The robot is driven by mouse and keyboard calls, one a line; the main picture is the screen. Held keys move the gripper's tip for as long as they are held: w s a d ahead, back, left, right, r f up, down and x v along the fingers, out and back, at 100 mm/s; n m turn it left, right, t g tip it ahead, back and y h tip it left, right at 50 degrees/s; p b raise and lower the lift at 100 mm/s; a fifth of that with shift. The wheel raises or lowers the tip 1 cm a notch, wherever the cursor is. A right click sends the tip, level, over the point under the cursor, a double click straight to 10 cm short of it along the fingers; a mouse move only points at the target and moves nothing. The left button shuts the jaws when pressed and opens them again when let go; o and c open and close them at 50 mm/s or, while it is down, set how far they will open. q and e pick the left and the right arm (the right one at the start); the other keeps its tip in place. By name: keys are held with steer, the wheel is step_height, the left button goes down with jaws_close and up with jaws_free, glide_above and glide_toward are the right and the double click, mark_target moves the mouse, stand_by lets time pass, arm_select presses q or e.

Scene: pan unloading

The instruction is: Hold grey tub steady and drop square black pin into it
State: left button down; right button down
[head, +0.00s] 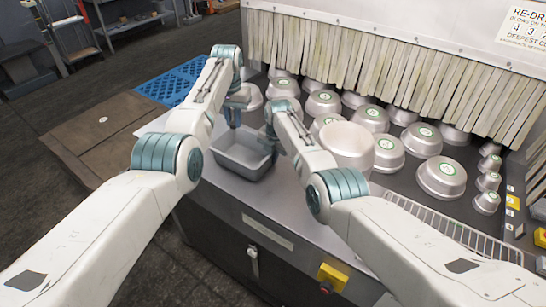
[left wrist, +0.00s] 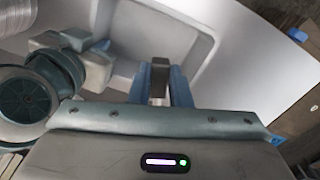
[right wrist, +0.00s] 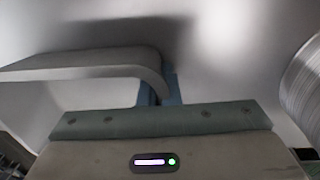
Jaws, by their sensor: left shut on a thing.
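The grey tub (head: 238,169) is an open rectangular pan near the front left of the steel counter. My left gripper (head: 235,122) points down over the tub's opening. In the left wrist view its blue fingers (left wrist: 161,88) are shut on the square black pin (left wrist: 160,70), with the tub's pale interior (left wrist: 135,30) beyond. My right gripper (head: 268,140) is at the tub's right side. In the right wrist view its fingers (right wrist: 158,92) are around the tub's rim (right wrist: 100,64), shut on it; the finger tips are partly hidden. The pin is not clear in the head view.
A large pale round pan (head: 347,142) stands right of the tub, close to my right arm. Several round pans with green labels (head: 441,177) fill the dark belt behind, under a strip curtain (head: 370,50). A blue grid mat (head: 172,82) lies at the left back.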

arm_select(q)
steer(key=shift+f, duration=1.85)
steer(key=c, duration=1.3)
jaws_free()
steer(key=shift+o, duration=0.2)
step_height(320, 180, up, 12)
